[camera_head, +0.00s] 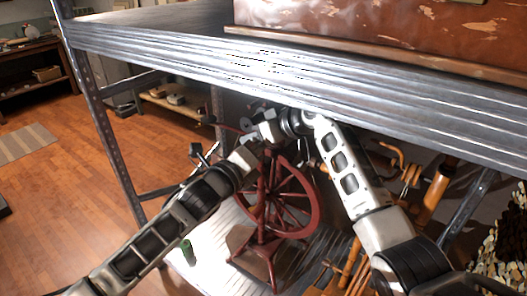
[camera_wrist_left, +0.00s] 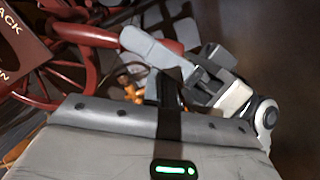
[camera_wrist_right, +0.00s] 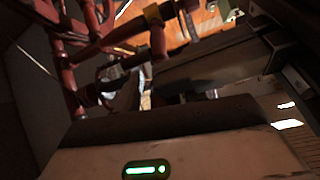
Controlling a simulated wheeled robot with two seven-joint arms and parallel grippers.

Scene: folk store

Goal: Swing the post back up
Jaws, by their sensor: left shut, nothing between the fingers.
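A dark red spinning wheel (camera_head: 314,207) stands on the lower shelf, under the metal shelf beam. A thin dark red rod (camera_head: 228,126) sticks out to the left near its top. I cannot tell whether it is the post. In the right wrist view, a red bar with a yellow band (camera_wrist_right: 125,32) crosses the top. My left gripper (camera_head: 245,156) is shut and empty, beside the upper part of the wheel's frame. My right gripper (camera_head: 266,130) is just above it, close to the frame's top. Its fingers are dark and partly hidden, so its opening is unclear.
The grey shelf beam (camera_head: 180,58) runs close above both grippers. A metal upright (camera_head: 104,135) stands on the left. Orange wooden pieces (camera_head: 436,192) lie at the right, behind my right arm. A small green object (camera_head: 188,252) stands on the lower shelf. Open floor (camera_head: 55,190) lies beyond, at left.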

